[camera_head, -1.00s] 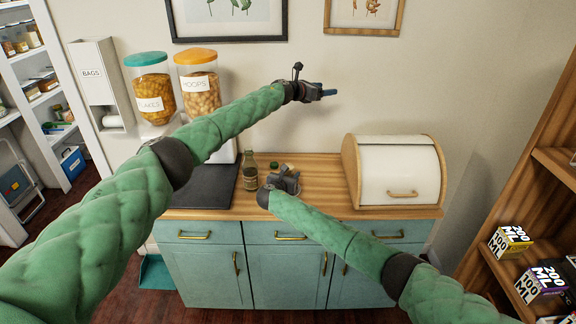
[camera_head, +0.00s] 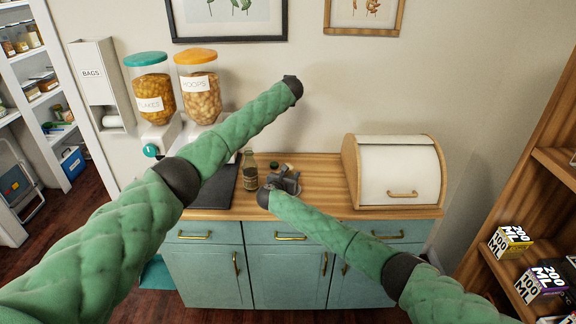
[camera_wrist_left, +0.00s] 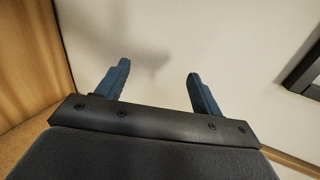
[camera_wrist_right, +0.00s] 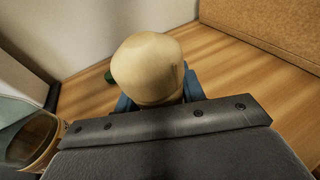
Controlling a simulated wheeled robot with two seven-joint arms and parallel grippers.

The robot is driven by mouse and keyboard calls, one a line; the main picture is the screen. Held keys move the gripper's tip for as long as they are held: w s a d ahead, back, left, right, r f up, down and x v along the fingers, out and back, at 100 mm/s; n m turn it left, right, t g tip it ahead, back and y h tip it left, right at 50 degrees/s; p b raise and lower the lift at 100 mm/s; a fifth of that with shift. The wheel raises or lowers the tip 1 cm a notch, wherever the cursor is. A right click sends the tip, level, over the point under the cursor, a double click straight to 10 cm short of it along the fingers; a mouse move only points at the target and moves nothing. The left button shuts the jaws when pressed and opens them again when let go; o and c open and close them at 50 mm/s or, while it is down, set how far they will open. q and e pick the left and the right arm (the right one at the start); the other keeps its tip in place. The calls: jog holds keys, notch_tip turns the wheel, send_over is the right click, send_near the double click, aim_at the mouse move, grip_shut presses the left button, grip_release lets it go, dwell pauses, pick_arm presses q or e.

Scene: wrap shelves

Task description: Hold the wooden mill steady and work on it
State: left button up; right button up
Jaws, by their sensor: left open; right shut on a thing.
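The wooden mill (camera_wrist_right: 147,68) shows in the right wrist view as a pale, rounded wooden top between my right fingers. My right gripper (camera_wrist_right: 158,95) is shut on it above the wooden counter. In the head view my right gripper (camera_head: 284,182) sits over the counter and hides most of the mill. My left gripper (camera_wrist_left: 159,82) is open and empty in the left wrist view, with bare wall beyond its fingers. In the head view the left hand is hidden behind the end of my left arm, high before the wall.
A glass bottle (camera_head: 250,172) stands just left of my right gripper, near a dark tray (camera_head: 222,194). A bread box (camera_head: 398,175) stands on the right of the counter (camera_head: 330,190). Two cereal dispensers (camera_head: 198,97) stand at the left. The counter between gripper and bread box is clear.

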pick_arm(q)
jog(key=s+a+f+n+g, duration=0.1)
jog(key=s+f+n+g, duration=0.5)
jog(key=s+f+g, duration=0.15)
jog(key=n+g, duration=0.3)
jog(key=g, duration=0.3)
send_near(288, 164)
notch_tip(288, 164, down, 10)
jog(key=shift+s+a, duration=0.15)
jog(key=shift+s, duration=0.05)
jog(key=c, duration=1)
